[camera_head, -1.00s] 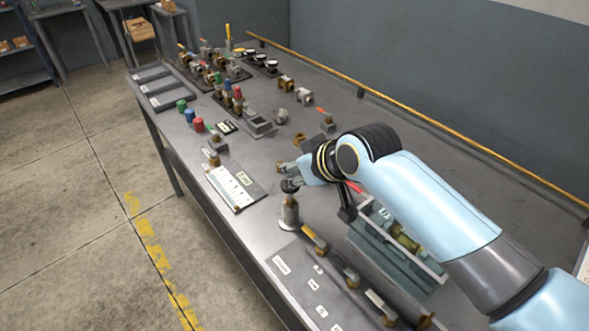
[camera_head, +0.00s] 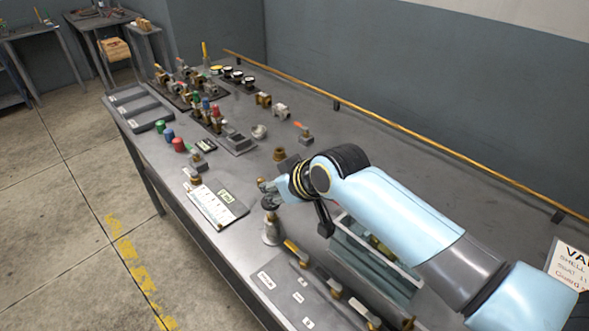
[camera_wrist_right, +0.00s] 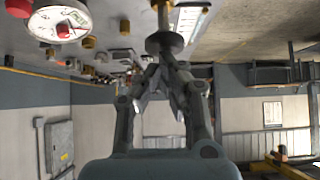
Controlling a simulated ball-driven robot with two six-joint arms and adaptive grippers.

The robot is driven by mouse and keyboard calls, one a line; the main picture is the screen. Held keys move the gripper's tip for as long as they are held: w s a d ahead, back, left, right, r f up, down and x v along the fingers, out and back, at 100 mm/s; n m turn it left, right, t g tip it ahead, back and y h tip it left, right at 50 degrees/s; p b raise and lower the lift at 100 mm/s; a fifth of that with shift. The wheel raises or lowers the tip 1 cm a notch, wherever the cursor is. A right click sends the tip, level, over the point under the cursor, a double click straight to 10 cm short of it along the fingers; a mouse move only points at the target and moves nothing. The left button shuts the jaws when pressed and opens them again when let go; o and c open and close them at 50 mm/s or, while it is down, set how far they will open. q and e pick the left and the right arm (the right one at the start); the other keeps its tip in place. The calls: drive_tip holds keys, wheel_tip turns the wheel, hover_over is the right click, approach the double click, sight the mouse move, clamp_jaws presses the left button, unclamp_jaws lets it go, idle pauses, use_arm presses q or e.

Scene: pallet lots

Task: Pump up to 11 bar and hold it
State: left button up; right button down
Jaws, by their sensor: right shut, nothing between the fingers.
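My right gripper (camera_head: 264,187) is shut and empty. My left gripper is out of view.
A white printed card (camera_head: 211,207) lies left of the silver body. Brass-ended tools (camera_head: 328,282) lie in front. Valves and fittings (camera_head: 210,115) crowd the far end. A yellow pipe (camera_head: 400,126) runs along the back.

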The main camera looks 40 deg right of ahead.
use_arm(q)
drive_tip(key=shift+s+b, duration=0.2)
drive_tip(key=shift+b, duration=0.45)
use_arm(e)
drive_tip(key=v, duration=1)
drive_tip(key=shift+r, duration=0.6)
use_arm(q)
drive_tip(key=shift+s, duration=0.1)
